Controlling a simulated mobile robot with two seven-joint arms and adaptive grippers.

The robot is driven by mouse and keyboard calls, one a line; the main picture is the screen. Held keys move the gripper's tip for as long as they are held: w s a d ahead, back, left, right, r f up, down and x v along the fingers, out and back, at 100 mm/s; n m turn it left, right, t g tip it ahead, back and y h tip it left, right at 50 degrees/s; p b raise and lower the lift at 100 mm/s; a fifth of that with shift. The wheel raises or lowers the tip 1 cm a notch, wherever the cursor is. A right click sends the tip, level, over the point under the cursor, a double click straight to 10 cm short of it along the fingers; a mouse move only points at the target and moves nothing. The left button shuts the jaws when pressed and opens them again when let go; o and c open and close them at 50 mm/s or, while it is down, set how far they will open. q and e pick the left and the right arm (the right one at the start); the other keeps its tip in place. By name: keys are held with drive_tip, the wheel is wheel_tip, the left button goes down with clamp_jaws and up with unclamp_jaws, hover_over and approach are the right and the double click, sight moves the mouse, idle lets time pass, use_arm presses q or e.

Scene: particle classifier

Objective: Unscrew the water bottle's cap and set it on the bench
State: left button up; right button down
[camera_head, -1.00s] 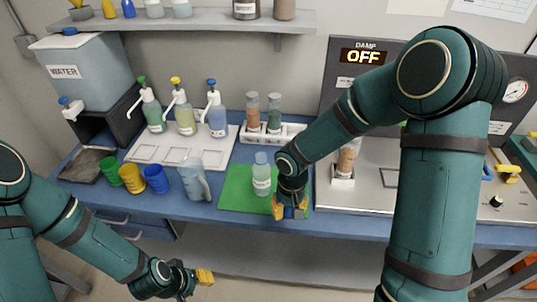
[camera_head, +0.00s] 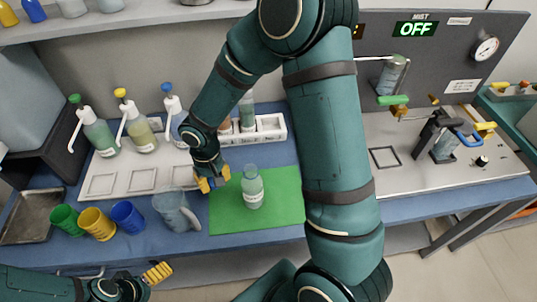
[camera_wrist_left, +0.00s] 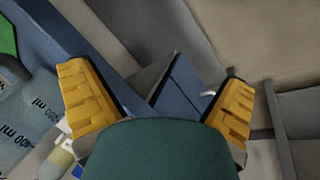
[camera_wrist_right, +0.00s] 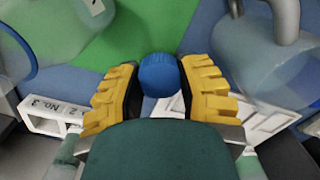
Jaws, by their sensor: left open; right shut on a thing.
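The water bottle (camera_head: 253,190) stands upright on the green mat (camera_head: 285,209), its neck bare. My right gripper (camera_head: 212,184) is left of the bottle, around the mat's back left corner. It is shut on the round blue cap (camera_wrist_right: 158,75), which shows between the fingers in the right wrist view. In the head view the fingers hide the cap. My left gripper (camera_head: 157,272) is open and empty, low in front of the blue bench (camera_head: 350,218). Its spread fingers (camera_wrist_left: 160,105) show in the left wrist view.
A clear jug (camera_head: 175,210) stands left of the mat, beside blue, yellow and green cups (camera_head: 98,223). Pump bottles (camera_head: 136,128) stand behind a white tray (camera_head: 104,183). A vial rack (camera_head: 270,129) is behind the mat. A metal panel (camera_head: 410,160) lies right.

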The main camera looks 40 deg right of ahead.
drive_tip(key=w+a+r+m+b, duration=0.2)
drive_tip(key=w+a+m+b, duration=0.1)
drive_tip(key=w+a, duration=0.35)
drive_tip(key=m+b, duration=0.2)
drive_tip(key=m, duration=0.3)
approach(154, 209)
wheel_tip(154, 209, down, 8)
drive_tip(key=b, duration=0.4)
drive_tip(key=shift+s, duration=0.1)
drive_tip(key=c, duration=1)
unclamp_jaws()
drive_tip(key=shift+f, duration=0.15)
drive_tip(key=o, duration=0.4)
drive_tip(key=shift+c, duration=0.2)
